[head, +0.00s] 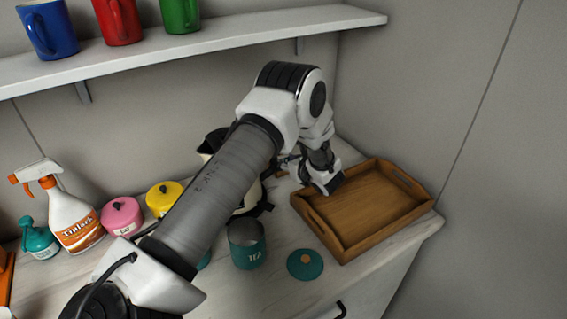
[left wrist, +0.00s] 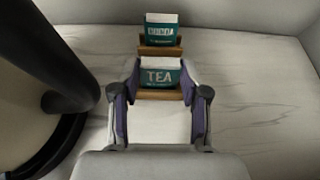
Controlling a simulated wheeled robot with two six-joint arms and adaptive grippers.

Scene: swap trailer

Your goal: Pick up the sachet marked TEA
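The teal sachet marked TEA (left wrist: 160,77) with a white top stands in a small stepped wooden holder (left wrist: 160,95) in the left wrist view. My left gripper (left wrist: 160,88) is open, with one finger on each side of the TEA sachet's lower part. I cannot tell whether the fingers touch it. A second teal sachet (left wrist: 161,32) stands on the step behind; its lettering is unclear. In the head view my left arm hides the sachets and most of the gripper. My right gripper is in neither view.
A kettle (head: 213,141) is partly behind my arm and looms at left in the left wrist view (left wrist: 35,75). An open teal canister (head: 248,257), its lid (head: 305,264) and a wooden tray (head: 345,247) stand nearby. A spray bottle (head: 70,215) and pots are at left, mugs on a shelf above.

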